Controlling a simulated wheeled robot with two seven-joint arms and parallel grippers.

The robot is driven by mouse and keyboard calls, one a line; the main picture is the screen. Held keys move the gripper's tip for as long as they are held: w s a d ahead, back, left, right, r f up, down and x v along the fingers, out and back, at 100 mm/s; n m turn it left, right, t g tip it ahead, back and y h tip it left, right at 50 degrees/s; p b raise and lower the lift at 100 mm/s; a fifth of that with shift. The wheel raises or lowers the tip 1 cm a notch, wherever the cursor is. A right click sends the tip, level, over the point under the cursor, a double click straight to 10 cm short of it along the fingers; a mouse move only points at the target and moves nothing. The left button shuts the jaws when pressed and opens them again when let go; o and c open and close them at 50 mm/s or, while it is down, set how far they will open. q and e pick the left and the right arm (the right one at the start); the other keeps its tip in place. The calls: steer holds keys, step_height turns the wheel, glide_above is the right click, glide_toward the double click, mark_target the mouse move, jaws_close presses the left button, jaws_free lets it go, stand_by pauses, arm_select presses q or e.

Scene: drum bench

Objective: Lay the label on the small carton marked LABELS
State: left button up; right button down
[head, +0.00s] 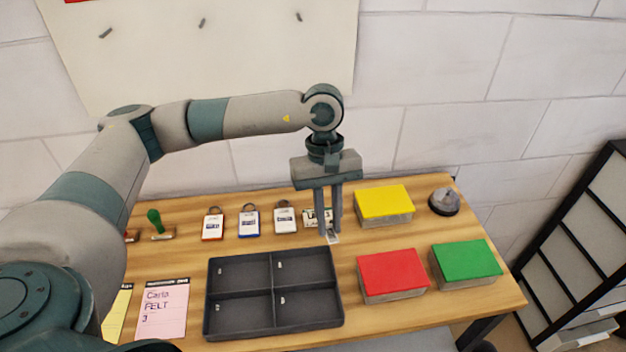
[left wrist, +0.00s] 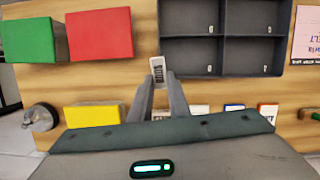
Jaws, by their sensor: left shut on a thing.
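The small white carton with dark lettering (head: 311,214) stands on the bench behind my left gripper's fingers, which hide part of it. Only part of its marking can be read. My left gripper (head: 333,231) points down and is shut on a small white label (head: 334,239) with dark print. The label also shows at the fingertips in the left wrist view (left wrist: 158,69). It is in front of the carton in the head view; its exact height above the bench is hard to tell. My right gripper is in neither view.
A dark four-compartment tray (head: 208,290) lies front left of the gripper. Yellow (head: 385,201), red (head: 392,272) and green (head: 466,260) topped boxes stand to the right, with a grey bell-like thing (head: 444,201). Pink note (head: 163,309) lies front left.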

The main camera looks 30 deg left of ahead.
mark_target(313, 215)
arm_select(q)
steer(key=w+a+n+t+p, duration=0.2)
steer(key=w+a+n, duration=0.5)
steer(key=n, duration=0.9)
steer(key=shift+w+a+r+n+t+y, duration=0.15)
steer(key=shift+a+r+n+t+y, duration=0.15)
steer(key=shift+a+r+t+y, duration=0.15)
steer(key=shift+d+f, duration=0.1)
steer(key=shift+f, duration=0.15)
steer(key=shift+f+b, duration=1.2)
steer(key=shift+f, duration=2.05)
steer(key=o, duration=0.7)
steer(key=shift+o, duration=0.2)
